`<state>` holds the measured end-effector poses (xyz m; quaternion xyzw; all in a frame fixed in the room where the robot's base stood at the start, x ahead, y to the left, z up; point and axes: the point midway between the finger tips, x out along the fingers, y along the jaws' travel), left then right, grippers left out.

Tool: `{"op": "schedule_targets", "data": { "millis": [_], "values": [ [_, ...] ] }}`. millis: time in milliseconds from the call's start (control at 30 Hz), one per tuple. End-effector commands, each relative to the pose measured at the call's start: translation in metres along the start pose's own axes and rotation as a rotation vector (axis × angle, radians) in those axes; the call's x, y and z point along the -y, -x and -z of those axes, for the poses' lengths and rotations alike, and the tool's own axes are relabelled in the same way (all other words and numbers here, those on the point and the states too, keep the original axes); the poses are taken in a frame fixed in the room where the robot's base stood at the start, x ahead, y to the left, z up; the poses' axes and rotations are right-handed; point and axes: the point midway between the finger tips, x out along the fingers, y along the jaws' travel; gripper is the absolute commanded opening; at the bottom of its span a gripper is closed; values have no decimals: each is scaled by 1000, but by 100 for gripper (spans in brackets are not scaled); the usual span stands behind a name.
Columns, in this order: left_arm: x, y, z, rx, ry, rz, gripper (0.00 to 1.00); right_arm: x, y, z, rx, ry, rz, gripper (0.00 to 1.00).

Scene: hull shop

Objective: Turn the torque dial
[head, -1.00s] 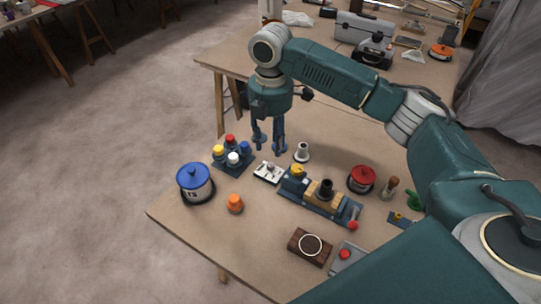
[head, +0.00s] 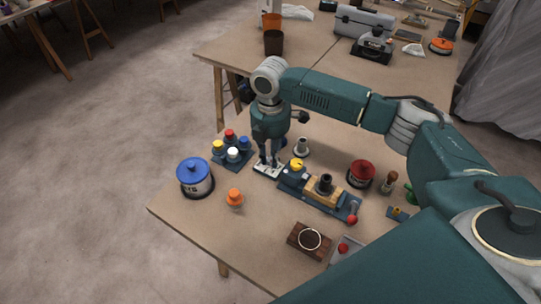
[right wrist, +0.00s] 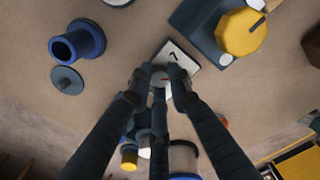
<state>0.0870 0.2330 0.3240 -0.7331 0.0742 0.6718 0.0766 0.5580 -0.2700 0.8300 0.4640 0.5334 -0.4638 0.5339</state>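The torque dial (right wrist: 161,79) is a small pale round knob with a red mark on a white plate (right wrist: 184,58) with black marks. In the head view the plate (head: 262,171) lies on the table, left of the blue fixture. My right gripper (right wrist: 160,74) points down at the dial, its fingertips close against both sides of the knob; it appears shut on it. In the head view the right gripper (head: 268,164) stands over the plate and hides most of the dial. My left gripper is not in view.
An orange knob (head: 234,197) stands nearer the front. The table's front left is bare.

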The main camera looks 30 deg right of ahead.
Motion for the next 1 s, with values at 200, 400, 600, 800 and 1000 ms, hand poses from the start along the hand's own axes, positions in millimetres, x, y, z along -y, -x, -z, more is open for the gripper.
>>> {"op": "schedule_targets", "data": {
  "millis": [200,400,600,800,1000],
  "values": [
    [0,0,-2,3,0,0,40,0,0,0,0,1,1,0],
    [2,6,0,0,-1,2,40,0,2,0,0,31,2,0],
    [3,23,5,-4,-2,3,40,0,4,0,-1,130,3,0],
    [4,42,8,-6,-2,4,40,1,5,0,-1,292,3,0],
    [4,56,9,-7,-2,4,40,0,4,0,-1,464,3,0]
  ]
}}
